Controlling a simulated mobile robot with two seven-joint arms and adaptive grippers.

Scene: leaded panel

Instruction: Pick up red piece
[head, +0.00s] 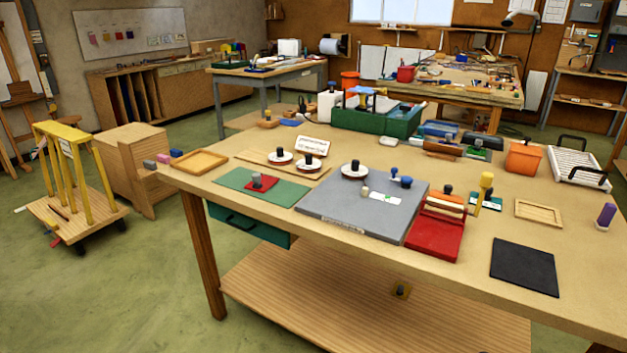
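A small flat red piece (268,184) with a dark knob on top lies on the green mat (234,182) at the left part of the front workbench (350,152). It is apart from the grey board (335,206) to its right. A larger red stand or tray (431,241) with pale bars and a dark knob sits right of the grey board. Neither of my grippers shows in the head view.
White discs with dark knobs (354,171) stand on and behind the grey board. A black mat (524,268), an empty wooden tray (199,159), an orange bin (523,159) and a purple-topped piece (605,215) are also on the bench. A yellow-posted cart (75,200) stands left.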

